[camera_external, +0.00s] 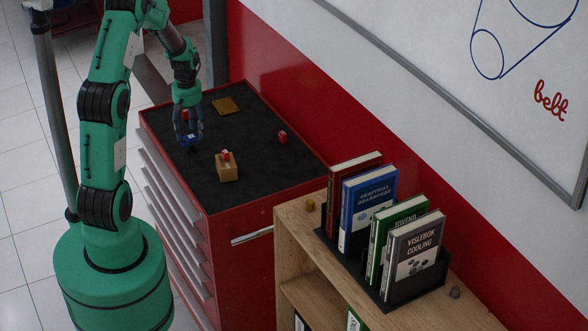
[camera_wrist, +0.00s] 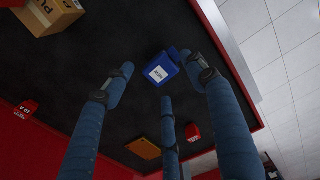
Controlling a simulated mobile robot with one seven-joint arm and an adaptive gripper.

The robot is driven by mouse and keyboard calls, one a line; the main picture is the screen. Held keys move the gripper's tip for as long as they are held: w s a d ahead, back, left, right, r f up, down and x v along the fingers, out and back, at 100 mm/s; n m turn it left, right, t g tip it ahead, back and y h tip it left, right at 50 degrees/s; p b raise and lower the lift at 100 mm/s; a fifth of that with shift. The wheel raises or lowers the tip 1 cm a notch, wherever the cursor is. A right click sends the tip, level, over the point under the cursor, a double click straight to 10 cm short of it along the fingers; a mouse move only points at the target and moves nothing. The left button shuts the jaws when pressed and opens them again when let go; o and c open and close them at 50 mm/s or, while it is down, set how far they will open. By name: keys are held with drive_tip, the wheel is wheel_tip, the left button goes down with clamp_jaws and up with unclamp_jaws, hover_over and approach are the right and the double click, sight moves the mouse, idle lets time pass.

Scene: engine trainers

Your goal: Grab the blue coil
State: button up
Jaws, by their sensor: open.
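The blue coil (camera_wrist: 163,70) is a small blue block with a white label in the wrist view, lying on the black top of the red cabinet. In the external view it shows as a small blue shape (camera_external: 190,140) below my gripper, partly hidden by the fingers. My gripper (camera_external: 188,128) points down over the left part of the cabinet top. In the wrist view its blue fingers (camera_wrist: 163,95) are spread apart around the coil's place in the picture, with nothing held between them.
On the cabinet top (camera_external: 205,180) stand a cardboard box (camera_external: 227,172) with a red block (camera_external: 225,155) on it, another red block (camera_external: 282,137) and a flat yellow-brown piece (camera_external: 225,106). A wooden shelf (camera_external: 292,222) with books (camera_external: 368,205) stands at the right.

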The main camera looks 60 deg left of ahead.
sight(194, 138)
drive_tip(key=shift+s+d+f, duration=0.1)
drive_tip(key=shift+s+f, duration=0.05)
drive_tip(key=shift+f, duration=2.45)
drive_tip(key=c, duration=1.4)
